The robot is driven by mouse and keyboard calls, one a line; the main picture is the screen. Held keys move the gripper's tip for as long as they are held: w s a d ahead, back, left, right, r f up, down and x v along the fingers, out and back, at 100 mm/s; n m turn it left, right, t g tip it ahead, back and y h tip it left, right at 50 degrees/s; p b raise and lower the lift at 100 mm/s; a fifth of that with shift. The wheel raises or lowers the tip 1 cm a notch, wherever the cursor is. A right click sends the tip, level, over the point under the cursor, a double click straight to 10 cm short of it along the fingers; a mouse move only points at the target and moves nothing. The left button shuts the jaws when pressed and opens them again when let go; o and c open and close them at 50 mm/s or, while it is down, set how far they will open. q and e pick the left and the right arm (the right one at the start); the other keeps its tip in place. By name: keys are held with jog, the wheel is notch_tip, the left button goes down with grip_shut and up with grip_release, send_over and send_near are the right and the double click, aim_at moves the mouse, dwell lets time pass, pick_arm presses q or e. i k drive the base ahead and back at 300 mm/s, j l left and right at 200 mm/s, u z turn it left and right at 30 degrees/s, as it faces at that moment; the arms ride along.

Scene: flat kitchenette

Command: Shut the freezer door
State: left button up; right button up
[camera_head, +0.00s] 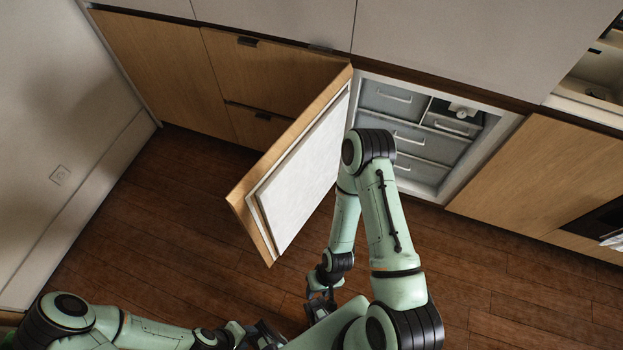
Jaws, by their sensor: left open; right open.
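The freezer door (305,175) stands wide open, swung out to the left of the freezer. Its outside is wood and its inner face is a white panel. The freezer (428,145) shows grey drawers inside a white frame. My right arm's raised elbow is in front of the freezer's lower left and hides part of it. My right gripper (320,303) is open and empty, below the door's near end and apart from it in the picture. My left gripper (265,338) is open at the bottom edge, partly hidden, away from the door.
Wooden cabinets (160,68) stand to the left behind the door, and a wooden panel (535,180) is right of the freezer. A white wall (50,130) is at the far left. The wooden floor (180,220) is clear left of the door.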

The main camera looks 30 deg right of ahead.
aim_at(271, 202)
jog(key=j+z, duration=0.1)
jog(key=z, duration=0.3)
jog(key=j+z, duration=0.15)
jog(key=z, duration=0.25)
jog(key=i+j+z, duration=0.1)
jog(key=z, duration=0.3)
jog(key=j+z, duration=0.2)
jog(key=z, duration=0.2)
jog(key=j+z, duration=0.25)
jog(key=z, duration=0.15)
jog(key=k+j+z, duration=0.1)
jog(key=z, duration=0.25)
jog(key=k+j+z, duration=0.1)
jog(key=j+z, duration=0.3)
